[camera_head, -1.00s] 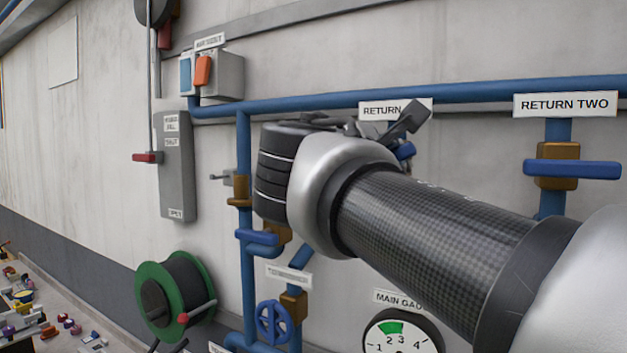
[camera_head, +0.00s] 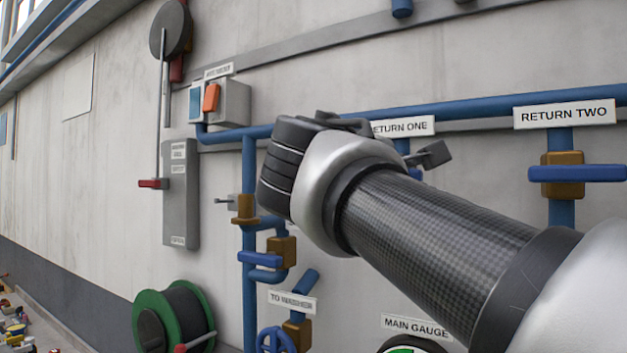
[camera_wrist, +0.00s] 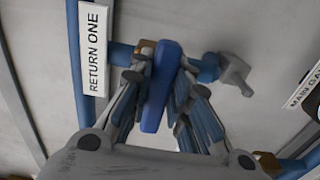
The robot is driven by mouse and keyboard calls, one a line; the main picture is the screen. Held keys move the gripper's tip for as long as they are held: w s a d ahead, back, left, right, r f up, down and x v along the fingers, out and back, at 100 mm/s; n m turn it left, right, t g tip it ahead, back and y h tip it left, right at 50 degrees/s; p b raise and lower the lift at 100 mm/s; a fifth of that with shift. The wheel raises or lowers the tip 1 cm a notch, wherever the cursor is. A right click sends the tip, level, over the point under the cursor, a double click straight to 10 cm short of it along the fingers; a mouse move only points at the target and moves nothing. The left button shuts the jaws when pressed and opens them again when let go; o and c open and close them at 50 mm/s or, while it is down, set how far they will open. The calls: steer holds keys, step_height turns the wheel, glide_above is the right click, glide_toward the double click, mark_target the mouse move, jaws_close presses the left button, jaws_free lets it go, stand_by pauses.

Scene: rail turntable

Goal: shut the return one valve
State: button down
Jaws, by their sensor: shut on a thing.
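The return one valve has a blue bar handle (camera_wrist: 157,98), seen in the wrist view beside the RETURN ONE label (camera_wrist: 93,48). The handle lies crosswise to its blue pipe (camera_wrist: 207,68), a little tilted. A brown valve body (camera_wrist: 146,46) shows partly behind it. My gripper (camera_wrist: 161,72) has its fingers on both sides of the handle and is shut on it.
The return two valve (camera_head: 577,173) with a crosswise blue handle is to the right. Other valves and pipes (camera_head: 262,258) are at the left, with a hose reel (camera_head: 183,315) below. A switch box (camera_head: 232,103) is above left. A grey fitting (camera_wrist: 232,72) sits close to the fingers.

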steer(key=c, duration=1.5)
jaws_free()
steer(key=shift+s, duration=0.1)
steer(key=v, duration=0.7)
steer(key=shift+s+a, duration=0.15)
steer(key=shift+s, duration=0.05)
